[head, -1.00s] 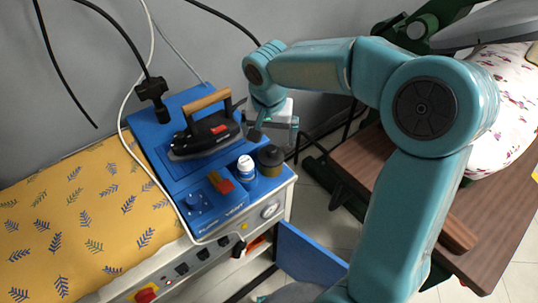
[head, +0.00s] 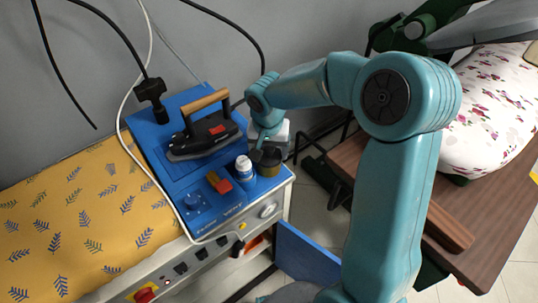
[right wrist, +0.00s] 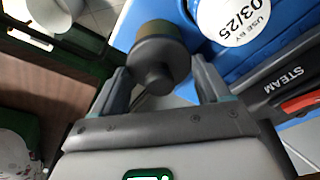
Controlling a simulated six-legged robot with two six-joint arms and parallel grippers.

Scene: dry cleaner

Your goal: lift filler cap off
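My right gripper (head: 268,140) is at the cap in the head view, partly hidden by my own arm. In the right wrist view my right gripper (right wrist: 163,84) is open, one finger on each side of the knob, with gaps visible. My left gripper is not in view.
A red-topped block (head: 221,184) is at the front. A brown table (head: 450,225) is to the right.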

